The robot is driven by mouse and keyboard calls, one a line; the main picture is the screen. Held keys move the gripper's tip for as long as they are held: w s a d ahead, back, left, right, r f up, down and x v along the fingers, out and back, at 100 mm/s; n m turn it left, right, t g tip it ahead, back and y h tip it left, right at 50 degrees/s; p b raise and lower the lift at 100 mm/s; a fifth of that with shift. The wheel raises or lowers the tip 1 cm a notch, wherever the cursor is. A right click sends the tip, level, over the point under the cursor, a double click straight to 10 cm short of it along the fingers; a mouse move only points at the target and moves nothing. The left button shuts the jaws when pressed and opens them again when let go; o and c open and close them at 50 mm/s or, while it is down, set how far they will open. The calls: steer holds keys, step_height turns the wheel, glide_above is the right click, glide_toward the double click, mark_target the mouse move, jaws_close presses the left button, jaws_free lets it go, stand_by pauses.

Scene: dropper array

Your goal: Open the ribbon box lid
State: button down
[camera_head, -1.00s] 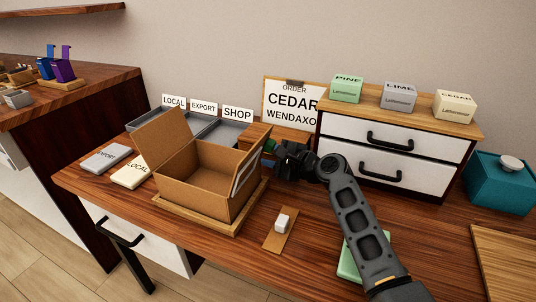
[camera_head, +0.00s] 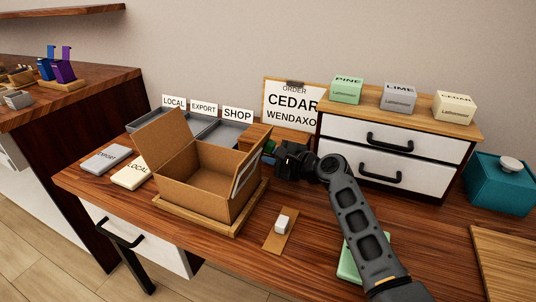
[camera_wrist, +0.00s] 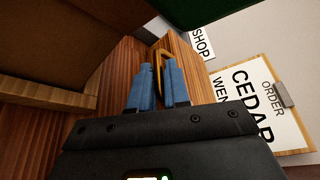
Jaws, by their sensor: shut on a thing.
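The ribbon box, as far as I can tell, is the small wooden box (camera_head: 255,134) behind the open cardboard box, in front of the order board. My gripper (camera_head: 268,159) is at its front right side and hides part of it. In the wrist view my blue fingers (camera_wrist: 159,88) are close together around a thin tan loop (camera_wrist: 158,62), which looks like a handle on the wood. The gripper is shut on this loop. A dark green surface (camera_wrist: 205,15) shows at the top of the wrist view. I cannot tell how far the lid is raised.
The open cardboard box (camera_head: 205,178) stands on a wooden board just left of my gripper. Right are a white drawer unit (camera_head: 392,150) and a teal box (camera_head: 498,184). The order board (camera_head: 290,103) stands behind.

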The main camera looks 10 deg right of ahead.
steer(key=shift+w+r+m+g+p, duration=0.1)
steer(key=shift+r+m+g+p, duration=0.4)
steer(key=shift+r+p, duration=1.55)
steer(key=p, duration=0.2)
steer(key=r+m+p, duration=0.1)
steer(key=p, duration=0.1)
steer(key=shift+w+d, duration=0.25)
steer(key=shift+w+d+r+p, duration=0.3)
steer(key=shift+w+r+p, duration=0.05)
steer(key=shift+r, duration=0.35)
steer(key=shift+w+d+r+p, duration=0.25)
steer(key=shift+w+r+p, duration=0.1)
steer(key=shift+r, duration=0.3)
steer(key=c, duration=1.2)
jaws_free()
